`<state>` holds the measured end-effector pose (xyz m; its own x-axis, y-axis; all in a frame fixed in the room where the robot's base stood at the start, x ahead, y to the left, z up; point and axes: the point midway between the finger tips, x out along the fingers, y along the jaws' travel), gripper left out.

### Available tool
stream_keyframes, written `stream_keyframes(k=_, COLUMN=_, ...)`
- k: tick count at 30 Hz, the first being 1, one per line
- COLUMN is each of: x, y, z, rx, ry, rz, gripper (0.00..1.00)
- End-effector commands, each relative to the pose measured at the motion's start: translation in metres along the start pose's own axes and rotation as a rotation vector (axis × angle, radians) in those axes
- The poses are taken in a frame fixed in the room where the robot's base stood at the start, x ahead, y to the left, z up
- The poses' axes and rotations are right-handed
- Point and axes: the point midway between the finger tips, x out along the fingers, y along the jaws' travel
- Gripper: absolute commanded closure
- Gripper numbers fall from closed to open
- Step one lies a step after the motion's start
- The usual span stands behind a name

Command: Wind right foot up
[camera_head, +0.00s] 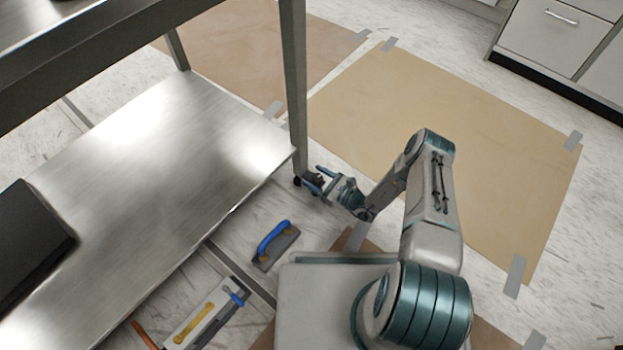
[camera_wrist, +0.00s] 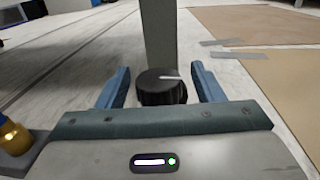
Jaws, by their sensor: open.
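The right foot is a black ribbed knob with a white mark on top (camera_wrist: 162,88), at the bottom of the metal table leg (camera_wrist: 158,40). In the head view the foot (camera_head: 297,181) shows as a small dark piece at the base of the right leg (camera_head: 294,90), partly hidden by my gripper. My gripper (camera_head: 312,180) is low by the floor at the foot. In the wrist view my gripper (camera_wrist: 160,88) is open, with one blue finger on each side of the knob and a visible gap to each finger.
The steel table's lower shelf (camera_head: 170,150) lies left of the leg. A blue-handled float (camera_head: 275,245) and a tray of tools (camera_head: 205,318) lie on the floor near my base. Taped brown floor covering (camera_head: 470,130) spreads to the right.

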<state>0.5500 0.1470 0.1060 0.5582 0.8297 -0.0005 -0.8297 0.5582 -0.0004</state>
Motion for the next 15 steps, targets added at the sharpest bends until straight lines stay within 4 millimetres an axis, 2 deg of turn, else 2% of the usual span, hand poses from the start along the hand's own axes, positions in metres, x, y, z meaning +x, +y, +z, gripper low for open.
stream_keyframes(k=4, x=0.0095, y=0.0001, z=-0.0006, rx=0.000, ry=0.000, rz=0.000, gripper=0.39)
stream_keyframes(k=12, x=0.0112, y=0.0004, z=0.0004, rx=0.000, ry=0.000, rz=0.000, gripper=0.39)
stream_keyframes(k=13, x=0.0112, y=0.0004, z=0.0004, rx=0.000, ry=0.000, rz=0.000, gripper=0.42)
stream_keyframes(k=15, x=0.0112, y=0.0005, z=0.0004, rx=0.000, ry=0.000, rz=0.000, gripper=0.61)
